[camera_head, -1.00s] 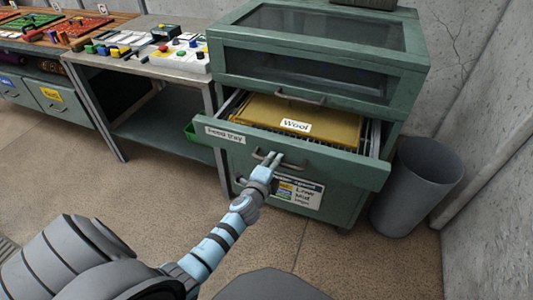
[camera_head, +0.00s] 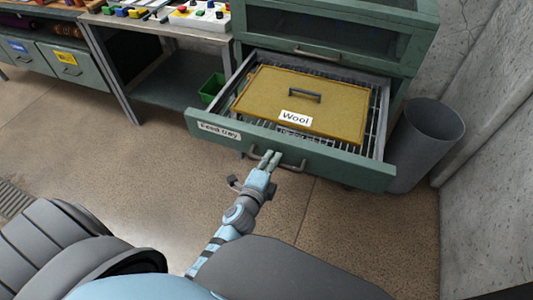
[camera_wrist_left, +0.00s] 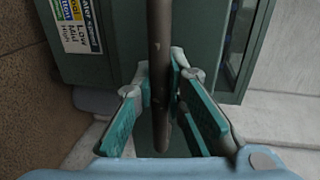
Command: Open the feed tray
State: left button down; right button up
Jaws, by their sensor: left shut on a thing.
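The feed tray (camera_head: 338,165) is a green drawer with a label reading "Feed tray" at its front left. It stands pulled out of the green cabinet (camera_head: 330,25). Inside lies a yellow board (camera_head: 340,108) with a grey handle and a "Wool" label, on a wire grid. My left gripper (camera_head: 270,158) is at the drawer's grey bar handle (camera_head: 290,167), shut on it. In the left wrist view the bar handle (camera_wrist_left: 160,60) runs between the fingers (camera_wrist_left: 165,95). My right gripper is not in view.
A grey bin (camera_head: 425,140) stands right of the tray, close to the concrete wall. A workbench (camera_head: 165,35) with coloured parts is at the upper left, and a green bin (camera_head: 212,88) is beside the cabinet. The floor in front is clear.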

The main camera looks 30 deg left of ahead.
pick_arm(q)
jog(key=shift+s, duration=0.4)
jog(key=c, duration=1.6)
grip_release()
jog(key=v, duration=0.7)
jog(key=shift+s, duration=0.25)
